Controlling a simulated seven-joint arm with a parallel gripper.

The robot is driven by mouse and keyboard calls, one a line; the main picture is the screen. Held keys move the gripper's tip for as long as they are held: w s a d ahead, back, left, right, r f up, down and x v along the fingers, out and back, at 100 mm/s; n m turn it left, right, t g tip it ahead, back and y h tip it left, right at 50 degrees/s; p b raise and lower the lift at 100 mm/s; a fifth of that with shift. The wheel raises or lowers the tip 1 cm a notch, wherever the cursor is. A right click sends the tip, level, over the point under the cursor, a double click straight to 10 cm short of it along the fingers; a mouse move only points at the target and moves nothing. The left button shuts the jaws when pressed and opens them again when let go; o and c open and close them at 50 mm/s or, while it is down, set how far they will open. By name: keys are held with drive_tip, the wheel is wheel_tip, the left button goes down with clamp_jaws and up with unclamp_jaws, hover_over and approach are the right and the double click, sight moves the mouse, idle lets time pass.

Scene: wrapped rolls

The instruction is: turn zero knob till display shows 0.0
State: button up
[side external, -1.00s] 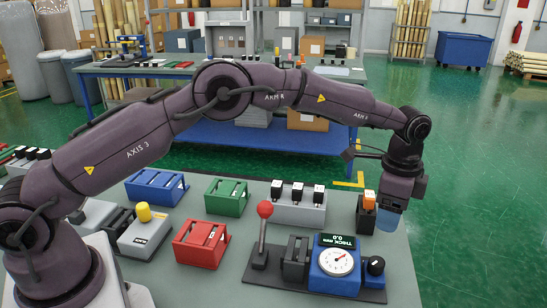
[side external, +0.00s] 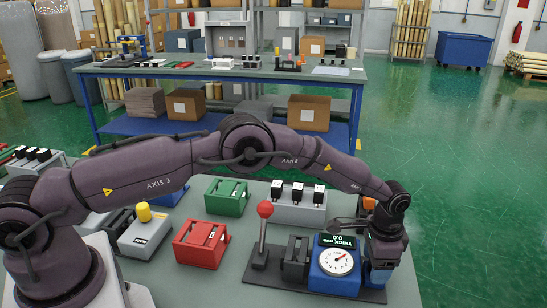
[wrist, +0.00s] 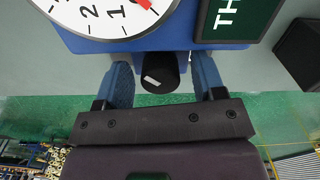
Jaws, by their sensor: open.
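The blue thickness gauge (side external: 322,277) stands on the table with a white dial (side external: 336,262) and a dark display (side external: 337,241). The small display text in the side view appears to read 0.0; the wrist view shows only "TH" on the display (wrist: 236,14). The black zero knob (wrist: 158,72), with a white mark, projects from the gauge's side. My gripper (wrist: 163,85) is open, its two blue fingers on either side of the knob with visible gaps. In the side view my gripper (side external: 378,276) hides the knob.
A red-ball lever (side external: 265,210) and a dark block (side external: 295,258) stand left of the gauge. Red (side external: 201,245) and green (side external: 227,197) stands are further left.

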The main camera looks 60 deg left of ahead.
wheel_tip(320, 180, up, 13)
drive_tip(key=s+a+r+n, duration=0.1)
drive_tip(key=s+a+r, duration=0.2)
drive_tip(key=s, duration=0.3)
drive_tip(key=s+a+r+n, duration=0.2)
drive_tip(key=s+a+r, duration=0.2)
drive_tip(key=s+r, duration=0.1)
drive_tip(key=s+a+r+n+t, duration=0.1)
drive_tip(key=s+a+r, duration=0.2)
drive_tip(key=s+r, duration=0.2)
drive_tip(key=shift+s+a+n, duration=0.2)
drive_tip(key=shift+s+n, duration=0.1)
drive_tip(key=shift+s, duration=1.25)
drive_tip(key=shift+r, duration=0.1)
drive_tip(key=shift+c, duration=0.2)
